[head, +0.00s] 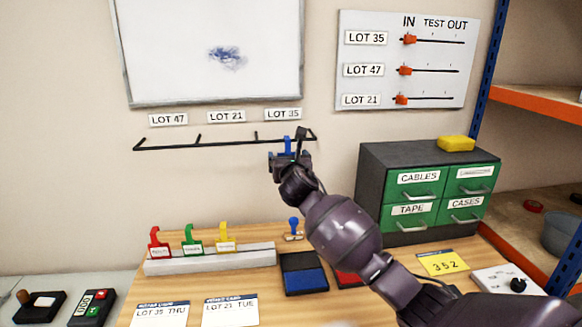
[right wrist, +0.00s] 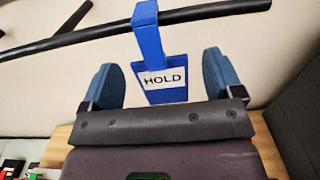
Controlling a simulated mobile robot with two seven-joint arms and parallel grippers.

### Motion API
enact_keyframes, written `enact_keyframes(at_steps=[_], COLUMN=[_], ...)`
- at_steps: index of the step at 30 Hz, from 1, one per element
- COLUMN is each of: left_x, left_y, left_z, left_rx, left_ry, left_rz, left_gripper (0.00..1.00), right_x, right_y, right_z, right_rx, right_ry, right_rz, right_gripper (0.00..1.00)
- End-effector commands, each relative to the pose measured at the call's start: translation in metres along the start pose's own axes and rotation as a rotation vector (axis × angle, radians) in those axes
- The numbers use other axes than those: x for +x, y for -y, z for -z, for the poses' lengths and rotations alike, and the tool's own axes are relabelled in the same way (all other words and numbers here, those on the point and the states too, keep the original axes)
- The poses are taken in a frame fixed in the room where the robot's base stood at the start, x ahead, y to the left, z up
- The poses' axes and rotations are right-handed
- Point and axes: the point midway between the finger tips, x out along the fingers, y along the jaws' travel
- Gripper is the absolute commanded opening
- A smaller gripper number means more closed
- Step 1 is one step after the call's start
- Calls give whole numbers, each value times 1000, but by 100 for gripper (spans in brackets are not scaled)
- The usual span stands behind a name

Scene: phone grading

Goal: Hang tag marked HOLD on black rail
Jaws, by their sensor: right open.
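The blue tag marked HOLD (right wrist: 165,95) has its hook over the black rail (right wrist: 62,40) in the right wrist view, and it hangs down from it. In the head view the blue tag (head: 287,143) shows at the right part of the black rail (head: 220,144), below the LOT 35 label (head: 283,114). My right gripper (head: 290,160) is open, with one finger on each side of the tag. Gaps show between the fingers and the tag. My left gripper is not in view.
Red (head: 157,243), green (head: 191,241) and yellow (head: 224,239) tags stand in a pale holder (head: 210,260) on the table. A blue-handled stamp (head: 293,228) and ink pads stand near my arm. A drawer cabinet (head: 372,185) stands to the right.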

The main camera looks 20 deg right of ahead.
Motion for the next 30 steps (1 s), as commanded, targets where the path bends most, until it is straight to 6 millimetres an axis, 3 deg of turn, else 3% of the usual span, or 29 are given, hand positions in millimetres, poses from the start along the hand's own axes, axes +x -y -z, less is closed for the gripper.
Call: enact_keyframes(at_steps=[18,30], left_x=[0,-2], left_y=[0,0], left_z=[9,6], left_rx=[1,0], left_ry=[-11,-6], left_rz=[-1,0], left_gripper=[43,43], right_x=[-88,-102], right_y=[0,0], right_z=[0,0], right_rx=[-1,0], right_ry=[0,0], right_rz=[-2,0], right_gripper=[86,86])
